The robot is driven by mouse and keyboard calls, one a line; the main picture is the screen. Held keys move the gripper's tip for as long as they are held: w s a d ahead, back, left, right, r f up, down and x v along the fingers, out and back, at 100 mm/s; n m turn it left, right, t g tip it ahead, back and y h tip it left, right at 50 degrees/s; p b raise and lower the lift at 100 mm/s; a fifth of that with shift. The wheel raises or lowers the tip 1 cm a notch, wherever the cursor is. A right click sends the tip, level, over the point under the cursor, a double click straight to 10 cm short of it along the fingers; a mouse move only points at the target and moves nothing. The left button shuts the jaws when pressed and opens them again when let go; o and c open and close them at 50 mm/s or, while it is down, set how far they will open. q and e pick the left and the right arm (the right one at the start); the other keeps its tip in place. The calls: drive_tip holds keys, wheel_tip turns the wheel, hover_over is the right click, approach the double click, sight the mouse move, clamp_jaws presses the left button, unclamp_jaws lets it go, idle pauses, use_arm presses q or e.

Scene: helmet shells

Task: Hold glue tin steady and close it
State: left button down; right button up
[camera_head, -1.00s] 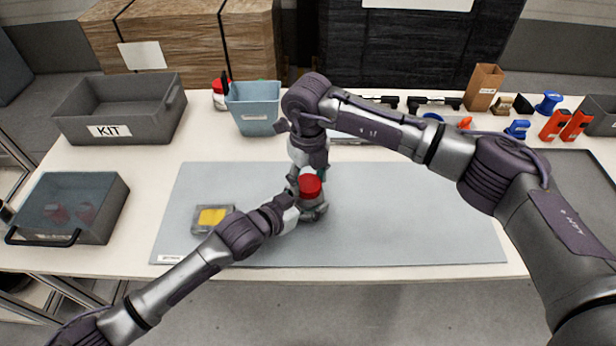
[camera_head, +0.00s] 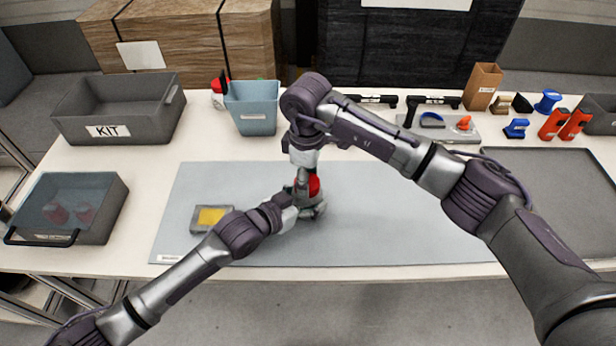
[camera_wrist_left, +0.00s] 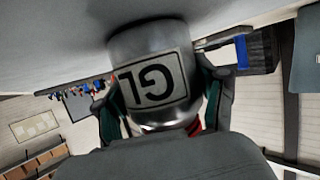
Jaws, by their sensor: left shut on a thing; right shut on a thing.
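The glue tin (camera_wrist_left: 150,45) is a silver-grey can with a "GL" label, large and upside down in the left wrist view. My left gripper (camera_head: 299,207) is shut around its side over the grey mat (camera_head: 400,220); its fingers flank the tin in the left wrist view (camera_wrist_left: 163,105). The red lid (camera_head: 314,186) is at the top of the tin. My right gripper (camera_head: 305,184) points down from above and is shut on the lid, partly covering it. A sliver of red (camera_wrist_left: 194,128) shows by the tin's rim. I cannot tell whether the lid is fully seated.
A grey box with a yellow top (camera_head: 211,217) lies on the mat at left. A lidded bin (camera_head: 100,225), a KIT crate (camera_head: 150,120) and a blue bin (camera_head: 253,108) stand left and behind. A dark tray (camera_head: 560,180) is at right. The mat's right side is clear.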

drive_tip(key=shift+s+a+r+m, duration=0.1)
drive_tip(key=shift+a+m, duration=0.4)
drive_tip(key=shift+a, duration=0.1)
drive_tip(key=shift+m, duration=0.4)
drive_tip(key=shift+d+m, duration=0.45)
drive_tip(key=shift+m, duration=0.25)
drive_tip(key=shift+d, duration=0.25)
drive_tip(key=shift+f, duration=0.2)
drive_tip(key=o, duration=0.7)
drive_tip(key=shift+c, duration=0.6)
